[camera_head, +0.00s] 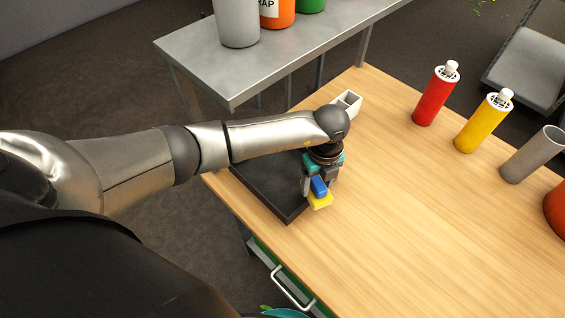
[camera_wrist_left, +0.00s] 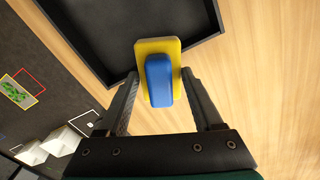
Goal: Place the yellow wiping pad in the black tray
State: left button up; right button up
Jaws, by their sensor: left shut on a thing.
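The wiping pad (camera_head: 320,202) has a yellow base and a blue handle. My left gripper (camera_head: 319,186) is shut on it, with a finger on each side of the blue handle. In the left wrist view the pad (camera_wrist_left: 158,48) sits between the fingers (camera_wrist_left: 160,100), its yellow far end overlapping the near rim of the black tray (camera_wrist_left: 188,49). In the head view the black tray (camera_head: 262,192) lies at the table's left edge, partly hidden by my left arm. The pad appears at the tray's right rim; its exact height above is unclear. My right gripper is not in view.
A red bottle (camera_head: 436,95), a yellow bottle (camera_head: 483,122) and a grey cylinder (camera_head: 532,155) stand on the right of the wooden table (camera_head: 400,220). A small white square container (camera_head: 347,102) is behind my wrist. A grey metal table (camera_head: 290,52) stands beyond. The table's middle is clear.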

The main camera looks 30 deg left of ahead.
pick_arm(q)
jog(key=w+a+b, duration=0.1)
jog(key=a, duration=0.2)
jog(key=w+a+b, duration=0.1)
jog(key=a, duration=0.3)
jog(key=w+a+b, duration=0.1)
jog(key=w+a, duration=0.1)
jog(key=a, duration=0.2)
jog(key=shift+b, duration=0.35)
jog(key=shift+a+f+b, duration=0.3)
jog(key=shift+b, duration=0.05)
notch_tip(320, 180, down, 3)
jog(key=b, duration=0.3)
jog(key=o, duration=0.9)
jog(key=shift+f, duration=0.15)
jog(key=shift+c, duration=0.2)
jog(key=o, duration=0.5)
jog(key=shift+c, duration=0.2)
